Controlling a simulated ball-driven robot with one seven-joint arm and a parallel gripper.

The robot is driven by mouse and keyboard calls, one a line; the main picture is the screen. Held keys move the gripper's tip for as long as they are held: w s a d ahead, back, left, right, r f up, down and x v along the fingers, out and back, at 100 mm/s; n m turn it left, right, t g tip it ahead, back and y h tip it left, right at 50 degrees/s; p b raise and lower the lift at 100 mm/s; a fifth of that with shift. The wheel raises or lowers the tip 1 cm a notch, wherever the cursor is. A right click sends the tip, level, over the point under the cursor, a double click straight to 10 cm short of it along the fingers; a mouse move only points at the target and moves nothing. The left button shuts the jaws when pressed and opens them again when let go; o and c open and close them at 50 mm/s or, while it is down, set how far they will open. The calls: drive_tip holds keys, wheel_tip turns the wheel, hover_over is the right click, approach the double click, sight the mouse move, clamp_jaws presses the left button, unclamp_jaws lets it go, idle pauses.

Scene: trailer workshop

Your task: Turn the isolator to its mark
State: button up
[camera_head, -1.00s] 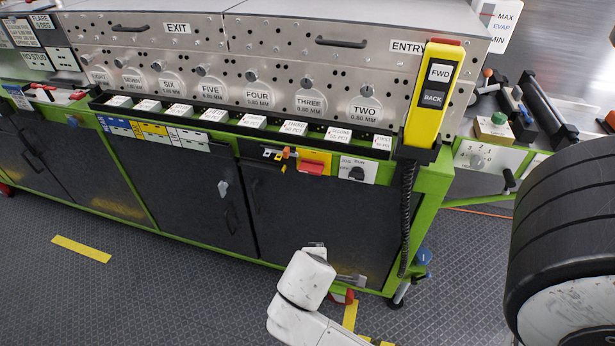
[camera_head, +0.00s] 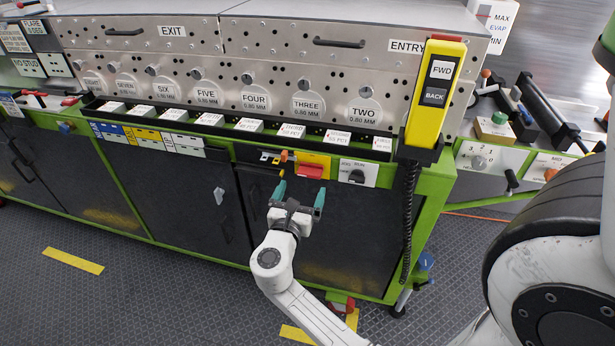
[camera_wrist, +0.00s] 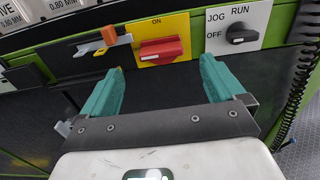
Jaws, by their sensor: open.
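The isolator is a red handle (camera_head: 310,171) on a yellow plate (camera_head: 322,160) on the front of the green-framed machine. In the wrist view, the red handle (camera_wrist: 163,48) lies roughly level across the plate, under the word "ON" at the plate's top. My gripper (camera_head: 300,194) is open, its two teal fingers pointing up at the panel from just below the isolator. In the wrist view my gripper (camera_wrist: 161,66) has its fingers either side of and below the red handle, with nothing between them. I see no contact with the handle.
A black JOG/RUN/OFF knob (camera_wrist: 241,34) sits right of the isolator. An orange-handled item (camera_wrist: 108,35) sits to its left. A yellow FWD/BACK pendant (camera_head: 436,95) hangs at the right corner with a coiled black cable (camera_head: 408,220). Dark cabinet doors (camera_head: 180,190) lie below.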

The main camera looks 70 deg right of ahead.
sight(308, 176)
drive_tip(key=d, duration=0.6)
drive_tip(key=shift+w+d, duration=0.2)
drive_tip(key=shift+d, duration=0.05)
drive_tip(key=shift+c, duration=0.4)
drive_tip(key=c, duration=1)
drive_tip(key=shift+o, duration=0.2)
